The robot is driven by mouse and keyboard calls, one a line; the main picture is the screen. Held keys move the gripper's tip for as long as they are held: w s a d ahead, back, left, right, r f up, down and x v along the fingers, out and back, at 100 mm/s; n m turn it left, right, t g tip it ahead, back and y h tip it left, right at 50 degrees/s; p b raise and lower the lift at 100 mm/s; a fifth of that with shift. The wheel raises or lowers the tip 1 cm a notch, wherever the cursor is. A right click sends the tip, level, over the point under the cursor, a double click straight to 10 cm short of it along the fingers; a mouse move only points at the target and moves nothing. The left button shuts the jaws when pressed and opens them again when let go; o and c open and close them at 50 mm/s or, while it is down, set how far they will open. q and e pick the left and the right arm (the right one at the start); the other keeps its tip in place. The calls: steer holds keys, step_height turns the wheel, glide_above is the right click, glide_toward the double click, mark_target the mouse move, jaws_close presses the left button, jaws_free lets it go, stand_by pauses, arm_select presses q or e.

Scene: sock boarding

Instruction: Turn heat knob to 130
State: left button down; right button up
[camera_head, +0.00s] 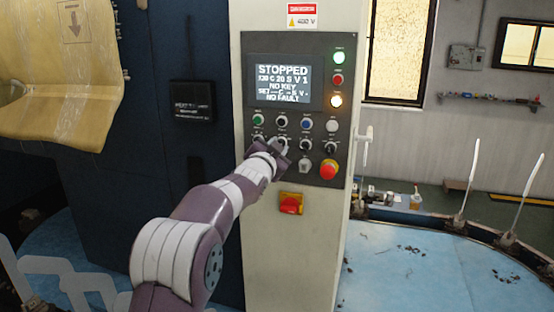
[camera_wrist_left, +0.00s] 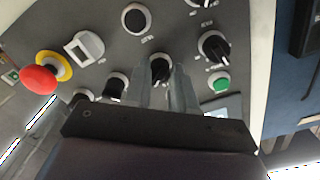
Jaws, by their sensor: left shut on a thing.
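The control panel (camera_head: 314,112) stands upright ahead, with rows of knobs and buttons under a screen (camera_head: 284,82). The screen shows STOPPED, a line that looks like "130 C 20 S V 1", NO KEY, a partly legible SET line and NO FAULT. My left gripper (camera_head: 276,146) is at the panel's lower knob rows. In the left wrist view its two fingers (camera_wrist_left: 166,82) are shut on a black knob (camera_wrist_left: 160,66), one finger on each side. The knob's label and exact angle are too small or hidden to read. My right gripper is not in view.
Close to the held knob are other black knobs (camera_wrist_left: 214,46), a green button (camera_wrist_left: 220,84) and a grey key switch (camera_wrist_left: 84,48). A red emergency stop (camera_head: 328,169) and a red-yellow main switch (camera_head: 291,203) sit lower on the cabinet.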

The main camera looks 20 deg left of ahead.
arm_select(q)
steer(key=shift+m+b, duration=0.35)
steer(key=shift+m, duration=0.15)
steer(key=c, duration=0.9)
jaws_free()
steer(key=shift+s, duration=0.1)
steer(key=s+b, duration=0.2)
steer(key=s, duration=0.4)
steer(key=s+b, duration=0.3)
steer(key=s, duration=0.3)
steer(key=shift+s+a+b, duration=0.2)
steer(key=shift+s+b, duration=0.05)
steer(key=shift+b, duration=0.05)
